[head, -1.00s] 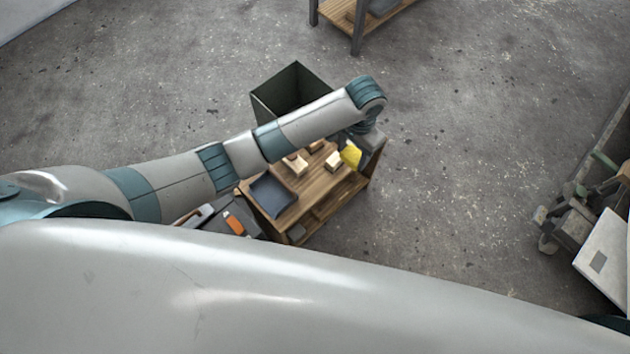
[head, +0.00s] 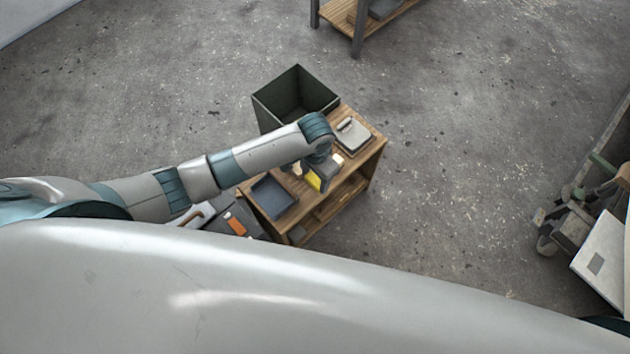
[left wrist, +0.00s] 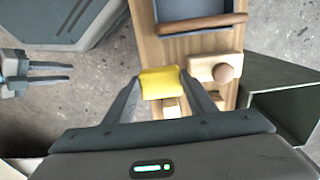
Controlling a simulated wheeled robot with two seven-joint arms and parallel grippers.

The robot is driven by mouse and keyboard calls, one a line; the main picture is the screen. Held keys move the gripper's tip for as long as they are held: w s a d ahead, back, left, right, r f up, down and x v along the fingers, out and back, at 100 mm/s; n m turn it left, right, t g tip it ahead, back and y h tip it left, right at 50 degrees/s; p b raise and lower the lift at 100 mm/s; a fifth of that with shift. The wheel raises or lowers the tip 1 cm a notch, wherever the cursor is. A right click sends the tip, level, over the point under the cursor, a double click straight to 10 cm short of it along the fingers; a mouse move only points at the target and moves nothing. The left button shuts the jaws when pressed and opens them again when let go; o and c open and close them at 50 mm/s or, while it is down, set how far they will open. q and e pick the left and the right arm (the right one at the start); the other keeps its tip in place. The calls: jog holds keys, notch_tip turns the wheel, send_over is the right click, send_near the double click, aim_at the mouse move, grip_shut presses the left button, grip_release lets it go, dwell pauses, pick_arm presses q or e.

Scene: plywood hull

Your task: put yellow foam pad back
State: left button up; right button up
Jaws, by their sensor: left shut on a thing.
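My left gripper (left wrist: 160,86) is shut on the yellow foam pad (left wrist: 162,82), which sits between its two fingers. In the head view the pad (head: 314,180) shows just below my left wrist, over the front part of the wooden table (head: 366,162). The left fingers are mostly hidden there by the wrist. I cannot tell whether the pad touches the tabletop. My right gripper (left wrist: 52,73) shows at the left of the left wrist view, with two fingers apart and nothing between them.
A dark blue tray (head: 273,197) lies left of the pad. A block with a round wooden knob (left wrist: 215,72) is close beside the pad. A grey device (head: 353,137) sits at the table's right end. A dark open bin (head: 318,92) stands behind the table.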

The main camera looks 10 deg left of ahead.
aim_at(315, 180)
pick_arm(q)
jog(key=shift+f, duration=1.95)
jog(key=shift+f, duration=0.2)
jog(key=o, duration=0.8)
jog(key=shift+r, duration=0.1)
notch_tip(315, 180, up, 12)
jog(key=shift+r+p, duration=0.1)
jog(key=shift+p, duration=0.3)
